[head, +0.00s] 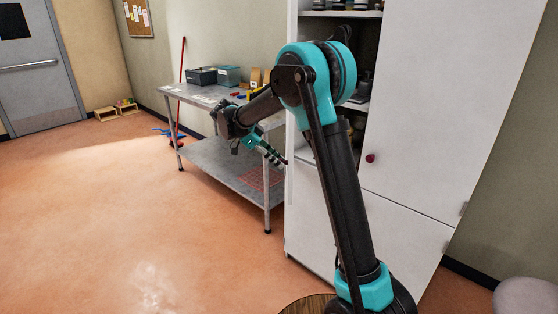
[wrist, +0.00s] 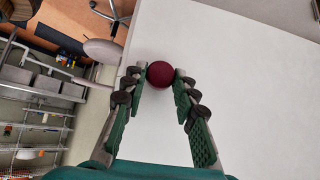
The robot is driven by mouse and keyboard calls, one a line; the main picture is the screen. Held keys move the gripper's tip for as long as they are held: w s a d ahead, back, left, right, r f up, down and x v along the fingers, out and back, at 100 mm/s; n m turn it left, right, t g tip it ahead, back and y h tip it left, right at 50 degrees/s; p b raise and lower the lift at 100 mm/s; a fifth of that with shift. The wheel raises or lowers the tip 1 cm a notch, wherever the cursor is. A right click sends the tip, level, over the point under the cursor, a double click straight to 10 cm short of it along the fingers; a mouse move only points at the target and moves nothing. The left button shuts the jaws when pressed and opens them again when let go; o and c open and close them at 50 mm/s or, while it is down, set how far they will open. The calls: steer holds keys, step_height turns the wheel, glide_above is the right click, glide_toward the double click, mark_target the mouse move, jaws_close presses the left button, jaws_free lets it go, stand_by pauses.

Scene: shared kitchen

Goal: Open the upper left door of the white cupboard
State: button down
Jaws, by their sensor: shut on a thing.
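The white cupboard (head: 430,90) stands at the right in the head view. Its upper left compartment is open to view, with dark items on shelves behind my arm. The upper left door (wrist: 235,80) fills much of the wrist view as a white panel. In the head view it appears nearly edge-on at the cupboard's left, so its exact angle is hard to tell. My gripper (head: 283,160) is at that left edge. In the wrist view my gripper (wrist: 160,73) is shut on the door's dark red knob (wrist: 160,75), with a finger on each side.
The upper right door, with its own red knob (head: 370,158), and the lower doors (head: 400,232) are shut. A metal table (head: 215,96) with boxes stands left of the cupboard, close behind my gripper. Open orange floor (head: 120,200) lies at the left. A grey rounded seat (head: 525,297) is at the lower right.

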stand_by(0.3)
steer(key=c, duration=1.2)
jaws_free()
steer(key=shift+a+r, duration=0.1)
steer(key=v, duration=0.7)
steer(key=shift+a+r, duration=0.1)
steer(key=shift+r, duration=0.05)
steer(key=shift+c, duration=0.5)
